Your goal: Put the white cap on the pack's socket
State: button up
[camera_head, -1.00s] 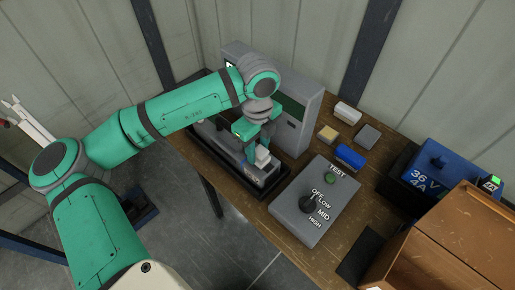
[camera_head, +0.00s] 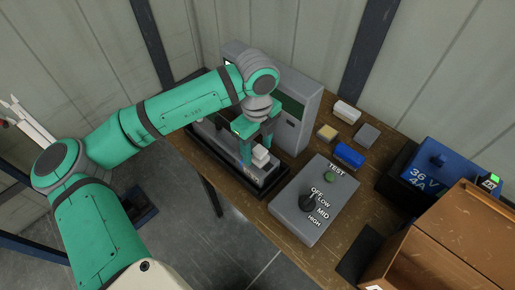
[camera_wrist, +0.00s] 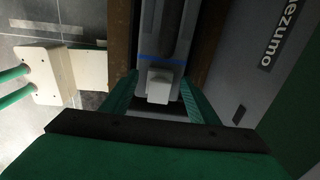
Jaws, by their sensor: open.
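The white cap (camera_head: 261,154) stands on the near end of the grey pack (camera_head: 274,175), which lies along the bench in front of the grey cabinet. The cap also shows in the wrist view (camera_wrist: 159,86), in front of a blue stripe on the pack (camera_wrist: 149,40). The socket is hidden under the cap, so I cannot tell how fully the cap is seated. My gripper (camera_head: 257,151) is open around the cap. In the wrist view its green fingers (camera_wrist: 160,92) stand on either side of the cap, with gaps between.
The grey cabinet (camera_head: 299,105) stands close behind my gripper. A grey switch box (camera_head: 313,211) lies to the right. White (camera_head: 347,112), tan (camera_head: 327,132), grey (camera_head: 367,137) and blue (camera_head: 349,156) blocks lie beyond it. A blue charger (camera_head: 437,172) and brown box (camera_head: 440,240) fill the right.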

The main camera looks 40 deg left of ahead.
notch_tip(320, 180, up, 16)
dwell(1.6)
dwell(0.5)
